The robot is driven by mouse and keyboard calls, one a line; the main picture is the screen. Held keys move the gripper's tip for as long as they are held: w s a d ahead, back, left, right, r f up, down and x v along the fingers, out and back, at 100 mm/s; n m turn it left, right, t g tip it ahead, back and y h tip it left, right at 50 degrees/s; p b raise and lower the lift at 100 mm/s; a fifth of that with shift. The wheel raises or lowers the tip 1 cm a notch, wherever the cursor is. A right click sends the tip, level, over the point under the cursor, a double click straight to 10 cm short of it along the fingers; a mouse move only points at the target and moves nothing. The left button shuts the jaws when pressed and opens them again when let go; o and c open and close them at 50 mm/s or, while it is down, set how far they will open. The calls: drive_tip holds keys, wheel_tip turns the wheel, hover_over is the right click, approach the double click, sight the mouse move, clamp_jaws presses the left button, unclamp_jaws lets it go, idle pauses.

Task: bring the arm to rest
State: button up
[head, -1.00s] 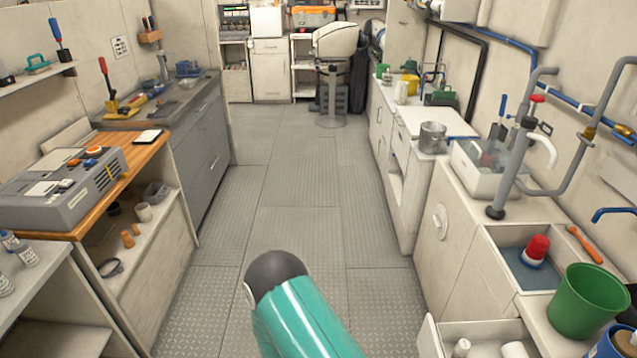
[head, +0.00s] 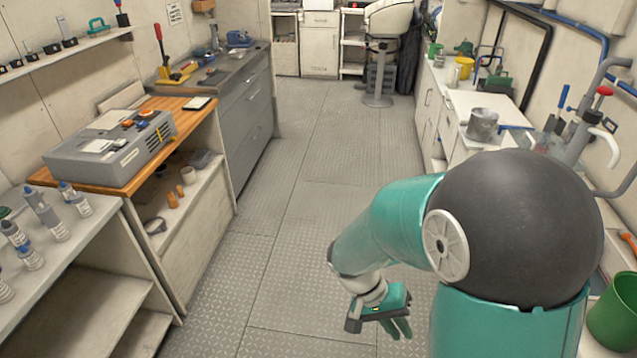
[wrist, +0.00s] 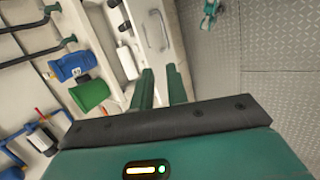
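My arm, teal with a large black joint, fills the lower right of the head view. It bends over at the elbow and hangs down to the left. My gripper (head: 402,332) is at its lower end, above the grey floor, with its fingers pointing down. In the wrist view the two green fingers of my gripper (wrist: 159,72) stand apart with a narrow empty gap between them. Nothing is held.
A right counter carries a metal pot (head: 483,124) and a green bucket (head: 612,312); the bucket (wrist: 90,93) also shows in the wrist view beside an open drawer. At left are a shelf with bottles (head: 75,200) and a grey machine (head: 110,150). The central floor (head: 320,200) is clear.

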drive_tip(key=s+r+n+t+y, duration=0.1)
drive_tip(key=s+r+t+y, duration=0.1)
drive_tip(key=r, duration=0.9)
drive_tip(key=s+r+n+t+y, duration=0.2)
drive_tip(key=r+t+y, duration=0.2)
drive_tip(key=r+t, duration=0.3)
wheel_tip(320, 180, up, 4)
drive_tip(key=shift+s+a+f+y, duration=0.1)
drive_tip(key=shift+s+a+y, duration=0.2)
drive_tip(key=shift+s+a, duration=0.05)
drive_tip(key=shift+s+d, duration=0.1)
drive_tip(key=shift+d, duration=0.05)
